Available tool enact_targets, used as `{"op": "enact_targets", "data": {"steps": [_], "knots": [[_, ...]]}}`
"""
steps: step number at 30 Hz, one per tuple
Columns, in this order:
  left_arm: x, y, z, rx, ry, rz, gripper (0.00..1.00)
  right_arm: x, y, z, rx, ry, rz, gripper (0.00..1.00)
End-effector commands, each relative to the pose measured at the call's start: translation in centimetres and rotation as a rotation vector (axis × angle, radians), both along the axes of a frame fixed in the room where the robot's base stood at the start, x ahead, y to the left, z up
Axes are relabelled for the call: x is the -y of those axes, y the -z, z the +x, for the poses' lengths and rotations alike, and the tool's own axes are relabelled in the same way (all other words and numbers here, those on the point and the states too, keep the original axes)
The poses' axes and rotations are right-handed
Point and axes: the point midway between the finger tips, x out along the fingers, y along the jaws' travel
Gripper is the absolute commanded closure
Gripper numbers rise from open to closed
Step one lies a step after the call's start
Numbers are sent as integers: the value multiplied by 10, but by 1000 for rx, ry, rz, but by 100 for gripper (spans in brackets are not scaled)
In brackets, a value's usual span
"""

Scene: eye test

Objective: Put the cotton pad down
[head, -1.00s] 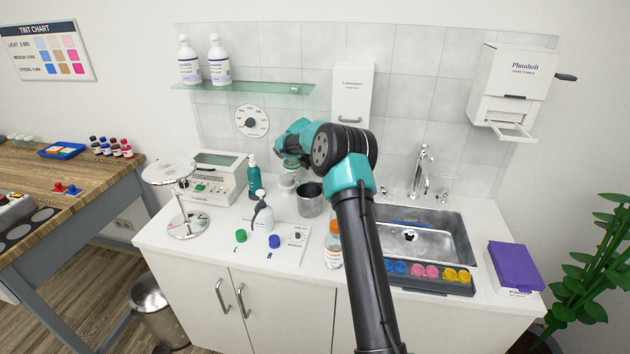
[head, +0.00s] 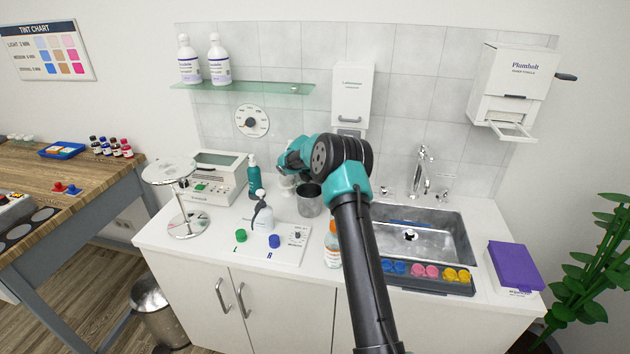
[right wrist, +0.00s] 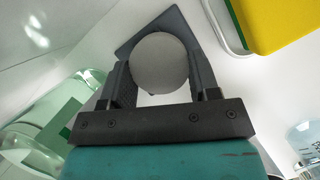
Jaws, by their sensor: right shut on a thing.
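The cotton pad (right wrist: 160,63) is a pale grey-white disc between the two dark fingers of my right gripper (right wrist: 160,75) in the right wrist view. The gripper is shut on it. In the head view my right arm reaches over the counter (head: 205,253), and its wrist is at the back, between the green pump bottle (head: 254,178) and the steel cup (head: 309,200). The fingertips and the pad are hidden or too small there. A small white thing (head: 287,184) shows just below the wrist. My left gripper is not in view.
A yellow thing (right wrist: 282,22) with a white rim and a clear green bottle (right wrist: 45,125) flank the gripper in the right wrist view. The head view shows a white pump bottle (head: 263,217), an orange-capped bottle (head: 333,248), a sink (head: 430,235) and a mirror stand (head: 188,225).

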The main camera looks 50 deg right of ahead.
Motion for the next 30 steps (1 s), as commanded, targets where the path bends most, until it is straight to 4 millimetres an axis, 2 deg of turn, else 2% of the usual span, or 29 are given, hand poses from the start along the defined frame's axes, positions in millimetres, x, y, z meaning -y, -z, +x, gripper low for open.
{"op": "enact_targets", "data": {"steps": [1, 2, 9, 20, 26, 30], "knots": [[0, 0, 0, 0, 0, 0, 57, 0, 2, 0, 0, 0, 0, 63], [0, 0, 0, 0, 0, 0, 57, 0, 1, 0, 0, 0, 0, 42], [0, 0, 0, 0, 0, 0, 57, 0, 1, 0, 0, 0, 0, 19], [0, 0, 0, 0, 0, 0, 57, 0, -3, 0, 1, 1, -1, 19], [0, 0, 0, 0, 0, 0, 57, -6, -23, 0, 3, 0, -1, 19], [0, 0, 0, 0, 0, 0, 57, -16, -46, -1, 3, -1, -1, 19]]}}
